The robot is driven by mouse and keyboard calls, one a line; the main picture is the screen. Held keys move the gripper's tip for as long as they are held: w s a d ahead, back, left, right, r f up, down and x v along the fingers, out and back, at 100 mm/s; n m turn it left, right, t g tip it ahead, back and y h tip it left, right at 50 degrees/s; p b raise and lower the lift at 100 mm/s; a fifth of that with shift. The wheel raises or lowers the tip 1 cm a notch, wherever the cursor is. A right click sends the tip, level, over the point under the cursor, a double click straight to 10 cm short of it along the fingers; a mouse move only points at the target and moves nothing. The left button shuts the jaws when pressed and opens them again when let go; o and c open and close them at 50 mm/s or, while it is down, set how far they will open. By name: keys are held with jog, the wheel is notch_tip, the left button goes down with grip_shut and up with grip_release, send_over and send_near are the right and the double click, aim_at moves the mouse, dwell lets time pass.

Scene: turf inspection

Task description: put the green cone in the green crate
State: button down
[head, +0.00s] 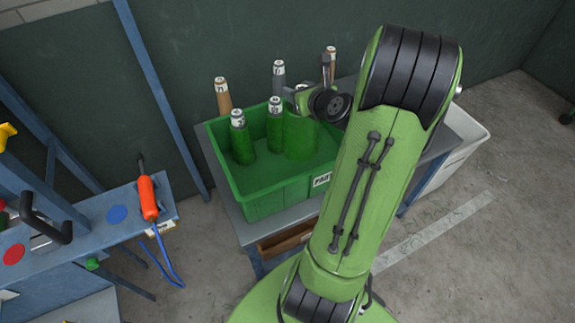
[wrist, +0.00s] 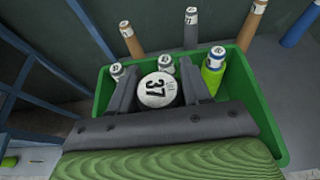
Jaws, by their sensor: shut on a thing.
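The green crate (head: 262,203) stands on a grey table and also shows in the wrist view (wrist: 262,125). My gripper (wrist: 158,88) is over the crate, its two fingers shut on a cone with a white top marked 37 (wrist: 157,92). In the head view the green body of this cone (head: 300,138) shows inside the crate outline, partly behind my arm. I cannot tell whether its base touches the crate floor. Two other green cones with white tops, one at left (head: 242,145) and one nearer the middle (head: 275,128), stand in the crate.
A yellow-green cone (wrist: 213,75) stands right of my fingers in the crate. Behind the crate stand brown (head: 222,97) and grey (head: 279,75) cones. A blue workbench (head: 90,225) with an orange-handled tool (head: 148,198) is at left. A white bin (head: 465,150) is at right.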

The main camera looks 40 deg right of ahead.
jog(key=shift+w+f+b, duration=0.2)
jog(key=shift+f+b, duration=0.7)
jog(key=shift+f, duration=0.2)
notch_tip(320, 180, down, 4)
jog(key=b, duration=0.3)
jog(key=shift+r, duration=0.1)
notch_tip(320, 180, down, 10)
jog(key=b, duration=0.5)
jog(key=shift+r, duration=0.25)
jog(key=c, duration=0.5)
grip_release()
jog(key=shift+s, duration=0.1)
